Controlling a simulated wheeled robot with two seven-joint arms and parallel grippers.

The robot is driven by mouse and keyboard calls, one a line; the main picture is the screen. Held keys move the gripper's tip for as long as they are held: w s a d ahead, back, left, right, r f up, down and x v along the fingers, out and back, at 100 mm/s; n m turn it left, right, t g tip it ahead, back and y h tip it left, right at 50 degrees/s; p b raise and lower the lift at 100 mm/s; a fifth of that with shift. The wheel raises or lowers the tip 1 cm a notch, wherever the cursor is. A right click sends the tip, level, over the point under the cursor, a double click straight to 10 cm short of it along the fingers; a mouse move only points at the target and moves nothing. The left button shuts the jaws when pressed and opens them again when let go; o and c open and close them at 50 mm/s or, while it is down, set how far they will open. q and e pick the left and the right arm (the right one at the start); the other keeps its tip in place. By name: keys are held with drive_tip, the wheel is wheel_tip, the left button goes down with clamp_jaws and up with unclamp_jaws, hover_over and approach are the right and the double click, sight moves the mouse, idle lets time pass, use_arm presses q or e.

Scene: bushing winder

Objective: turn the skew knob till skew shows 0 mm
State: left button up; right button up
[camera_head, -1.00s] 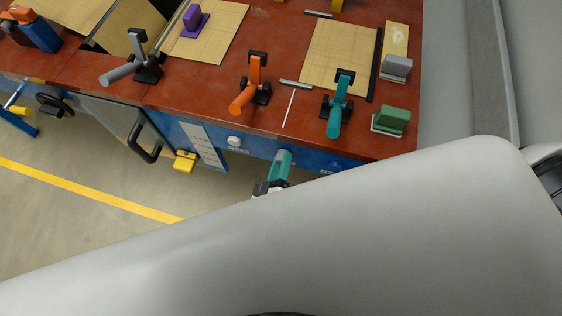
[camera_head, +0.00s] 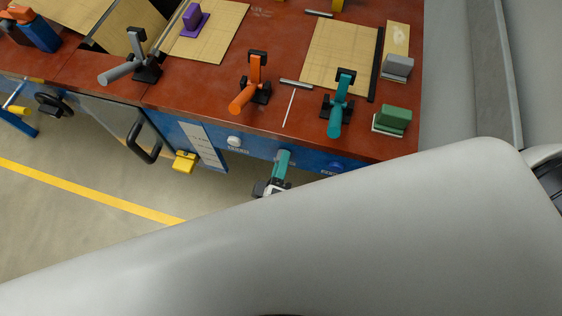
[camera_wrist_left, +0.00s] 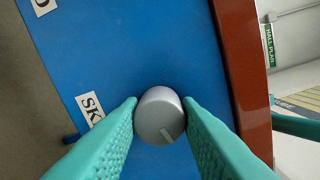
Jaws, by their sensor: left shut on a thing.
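The skew knob (camera_wrist_left: 159,115) is a grey round knob with a pale pointer line, on the blue front panel (camera_wrist_left: 150,40). A white label starting "SK" (camera_wrist_left: 90,107) sits to its left, its rest hidden behind a finger. My left gripper (camera_wrist_left: 160,112) has its teal fingers on either side of the knob, shut on it. In the head view the left gripper (camera_head: 282,160) is at the blue front face, under the red tabletop's front edge, and hides the knob. I see no skew reading. My right gripper is not in view.
The red tabletop (camera_head: 200,90) carries an orange-handled clamp (camera_head: 245,95), a teal-handled clamp (camera_head: 338,115) and a green block (camera_head: 393,118). A white knob (camera_head: 235,141) and a yellow part (camera_head: 185,161) sit left of my gripper. My grey arm covers the lower foreground.

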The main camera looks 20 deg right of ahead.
use_arm(q)
drive_tip(key=o, duration=1)
drive_tip(key=b+v, duration=0.1)
drive_tip(key=v, duration=1.1)
drive_tip(key=shift+b, duration=0.35)
drive_tip(key=s+a+f+m+g+y, duration=0.1)
drive_tip(key=a+f+m+g+y, duration=0.1)
drive_tip(key=a+f, duration=0.5)
drive_tip(key=a+f+m+g+y, duration=0.2)
drive_tip(key=a+f+m+g, duration=0.1)
drive_tip(key=f, duration=0.9)
drive_tip(key=s+a+f+m+g+y, duration=0.15)
drive_tip(key=a+f, duration=0.25)
drive_tip(key=f, duration=0.5)
drive_tip(key=s+a+f+m+g+y, duration=0.1)
drive_tip(key=s+a+f+g, duration=0.1)
drive_tip(key=s+a+f, duration=0.2)
drive_tip(key=s+a+f+m+g+y, duration=0.1)
drive_tip(key=s+a+f+g, duration=0.2)
drive_tip(key=s+a, duration=0.1)
drive_tip(key=s+a+f+m+g+y, duration=0.1)
drive_tip(key=s+a+f+g+y, duration=0.1)
drive_tip(key=s+a+f, duration=0.2)
drive_tip(key=shift+s+a+f+m+g, duration=0.15)
drive_tip(key=shift+s+a+f, duration=0.1)
drive_tip(key=shift+s, duration=0.2)
drive_tip(key=shift+s+a+f+m+g, duration=0.1)
drive_tip(key=shift+s+a, duration=0.15)
drive_tip(key=shift+s, duration=0.2)
